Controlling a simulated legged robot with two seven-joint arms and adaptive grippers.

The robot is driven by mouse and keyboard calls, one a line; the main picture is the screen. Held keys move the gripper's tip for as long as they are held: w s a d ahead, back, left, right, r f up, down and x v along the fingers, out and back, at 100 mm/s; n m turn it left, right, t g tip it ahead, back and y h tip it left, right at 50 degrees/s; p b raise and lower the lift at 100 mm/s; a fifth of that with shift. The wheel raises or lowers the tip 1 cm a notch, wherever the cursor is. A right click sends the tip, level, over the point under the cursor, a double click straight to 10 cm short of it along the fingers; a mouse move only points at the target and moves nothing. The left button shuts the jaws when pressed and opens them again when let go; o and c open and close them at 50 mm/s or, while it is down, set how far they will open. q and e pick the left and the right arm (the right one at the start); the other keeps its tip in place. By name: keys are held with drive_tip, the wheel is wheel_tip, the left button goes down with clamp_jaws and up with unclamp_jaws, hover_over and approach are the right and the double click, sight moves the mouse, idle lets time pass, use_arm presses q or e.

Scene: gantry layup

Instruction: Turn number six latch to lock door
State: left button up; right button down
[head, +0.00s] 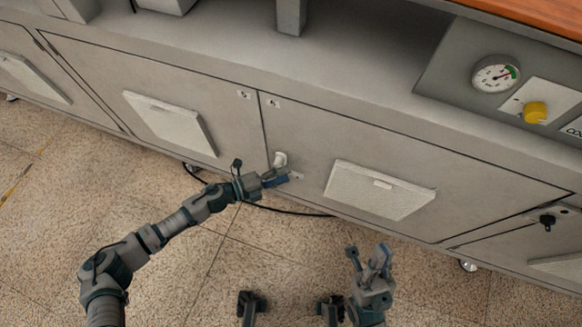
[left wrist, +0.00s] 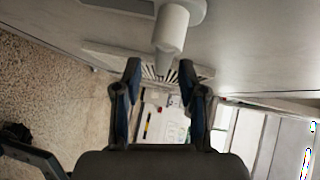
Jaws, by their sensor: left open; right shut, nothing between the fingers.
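A pale latch (head: 280,159) with a rounded handle sits on the grey cabinet door (head: 320,135), near the seam with the door to its left. In the left wrist view the latch (left wrist: 172,28) stands just beyond the fingertips, roughly in line with the gap between them. My left gripper (head: 277,177) is open, close to the latch; its fingers (left wrist: 160,72) show apart with no grip on the handle. I cannot tell whether they touch it. My right gripper (head: 371,257) is shut and empty, below the door and away from it. The latch's number is not readable.
A white vented panel (head: 380,190) is on the same door, and another (head: 170,122) on the door to its left. A black latch (head: 547,221) is at far right. A gauge (head: 496,73) and yellow knob (head: 536,112) sit above. A black cable (head: 290,212) runs below the doors.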

sight(292, 173)
use_arm(q)
drive_tip(key=shift+b+x, duration=0.3)
drive_tip(key=shift+x, duration=1.5)
drive_tip(key=shift+s+a, duration=0.1)
drive_tip(key=shift+s, duration=0.05)
clamp_jaws()
